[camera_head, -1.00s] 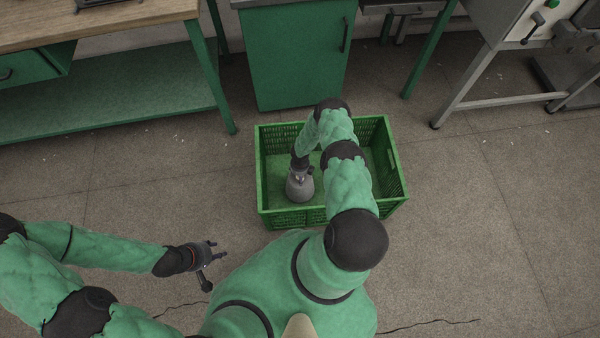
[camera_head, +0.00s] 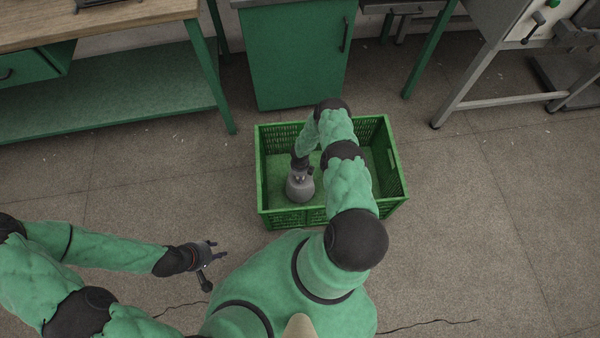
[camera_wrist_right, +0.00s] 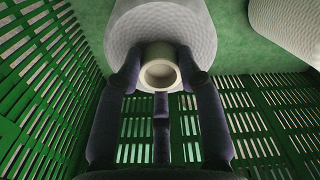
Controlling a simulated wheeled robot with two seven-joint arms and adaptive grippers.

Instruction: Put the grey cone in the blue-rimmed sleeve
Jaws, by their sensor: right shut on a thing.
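The grey cone (camera_head: 300,188) is inside the green crate, under my right gripper. In the right wrist view the wound grey cone (camera_wrist_right: 165,22) fills the top middle, its pale tube end (camera_wrist_right: 159,74) facing me. My right gripper (camera_wrist_right: 160,70) has its dark fingers shut around that tube end. My left gripper (camera_head: 219,249) is apart from the crate, over the floor at lower left, with its fingers open and empty. I see no blue-rimmed sleeve in these views.
The green slatted crate (camera_head: 399,180) stands on the floor, with walls close around my right gripper. Another pale cone (camera_wrist_right: 288,27) lies in it. A wooden-topped bench (camera_head: 110,30), a green cabinet (camera_head: 295,60) and a metal-legged machine (camera_head: 475,85) stand behind. Floor is clear at right.

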